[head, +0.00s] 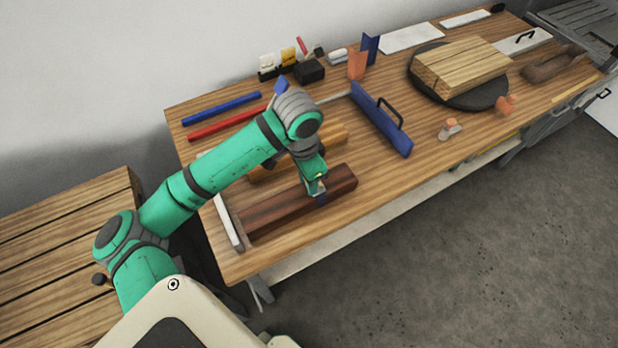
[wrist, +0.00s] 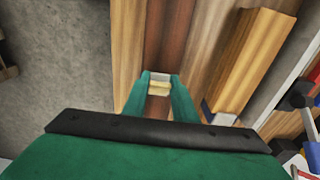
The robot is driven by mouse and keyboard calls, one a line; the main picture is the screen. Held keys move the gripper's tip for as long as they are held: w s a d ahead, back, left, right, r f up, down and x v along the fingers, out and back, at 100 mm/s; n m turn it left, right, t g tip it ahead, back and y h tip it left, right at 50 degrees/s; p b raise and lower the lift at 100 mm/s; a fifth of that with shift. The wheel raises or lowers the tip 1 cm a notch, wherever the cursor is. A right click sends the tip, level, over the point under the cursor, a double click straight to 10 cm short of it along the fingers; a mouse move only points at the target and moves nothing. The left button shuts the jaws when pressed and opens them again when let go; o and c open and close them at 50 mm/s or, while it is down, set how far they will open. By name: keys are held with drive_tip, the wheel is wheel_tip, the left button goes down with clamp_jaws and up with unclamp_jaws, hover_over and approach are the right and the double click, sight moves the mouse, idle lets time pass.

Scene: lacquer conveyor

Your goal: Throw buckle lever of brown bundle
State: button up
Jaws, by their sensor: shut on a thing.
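The brown bundle (head: 270,213), a stack of dark reddish-brown bars, lies near the left end of the table. A dark blue strap (head: 321,199) crosses it toward its right end. My gripper (head: 318,186) is over the bundle at this strap. In the wrist view the bundle (wrist: 170,42) runs away from my gripper (wrist: 160,86). The fingers are shut on a small pale yellow and metal piece, which looks like the buckle lever (wrist: 159,88). The buckle's lower parts are hidden by the fingers, so I cannot tell the lever's angle.
A lighter wooden bundle (wrist: 250,60) lies beside the brown one. A blue board with a black handle (head: 382,118) stands to the right. A round dark turntable (head: 480,103) carries wooden boards (head: 460,65). Blue (head: 222,108) and red (head: 228,124) bars lie behind my arm.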

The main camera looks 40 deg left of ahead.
drive_tip(key=shift+s+f+t+h, duration=0.35)
drive_tip(key=shift+f+t+h, duration=0.05)
drive_tip(key=shift+t, duration=0.5)
drive_tip(key=shift+a, duration=0.1)
drive_tip(key=o, duration=1)
drive_tip(key=shift+o, duration=0.2)
drive_tip(key=shift+r, duration=0.1)
drive_tip(key=v, duration=1)
drive_tip(key=shift+r, duration=0.35)
